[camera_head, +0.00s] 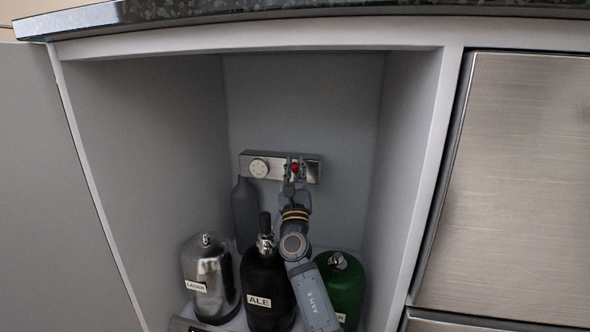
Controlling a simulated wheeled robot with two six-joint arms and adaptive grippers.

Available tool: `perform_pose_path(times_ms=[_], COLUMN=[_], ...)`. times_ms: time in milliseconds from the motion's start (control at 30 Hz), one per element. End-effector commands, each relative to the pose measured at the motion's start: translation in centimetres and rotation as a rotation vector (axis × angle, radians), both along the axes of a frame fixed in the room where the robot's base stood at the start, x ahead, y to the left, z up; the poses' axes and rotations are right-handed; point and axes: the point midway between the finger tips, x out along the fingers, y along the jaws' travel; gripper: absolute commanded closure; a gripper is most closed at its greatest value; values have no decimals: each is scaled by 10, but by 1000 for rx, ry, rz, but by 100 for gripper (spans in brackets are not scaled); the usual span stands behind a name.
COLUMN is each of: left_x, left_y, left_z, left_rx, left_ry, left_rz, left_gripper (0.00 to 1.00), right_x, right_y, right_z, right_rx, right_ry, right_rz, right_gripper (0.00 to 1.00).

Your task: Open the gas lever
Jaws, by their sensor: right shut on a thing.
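A metal gas panel (279,157) is fixed to the back wall inside the open cabinet. It has a round pale dial (259,168) at its left. The small red gas lever (295,167) is at the right part of the panel. My right gripper (294,174) reaches up into the cabinet and is shut on the lever. Its fingers hide part of the lever, so the lever's exact angle is hard to tell. My left gripper is not in view.
A silver lager keg (203,268), a black ale keg (262,272) and a green keg (343,285) stand in the cabinet below, close around my right arm. A dark grey cylinder (246,215) stands behind. Side walls enclose the space; the counter edge (300,15) is above.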

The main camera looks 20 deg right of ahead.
Motion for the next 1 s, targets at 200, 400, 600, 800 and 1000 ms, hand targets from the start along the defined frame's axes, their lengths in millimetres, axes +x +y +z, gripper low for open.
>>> perform_pose_path(times_ms=[200,400,600,800,1000], left_x=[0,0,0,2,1], left_y=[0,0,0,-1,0], left_z=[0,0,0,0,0], left_rx=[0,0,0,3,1], left_ry=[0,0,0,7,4], left_rz=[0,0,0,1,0], left_gripper=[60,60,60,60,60], right_x=[0,0,0,0,0], right_y=[0,0,0,0,0], right_z=[-1,0,0,4,35], right_rx=[0,0,0,0,3], right_ry=[1,1,0,-1,-6], right_rz=[-1,-1,0,-1,0], right_gripper=[100,63,58,58,58])
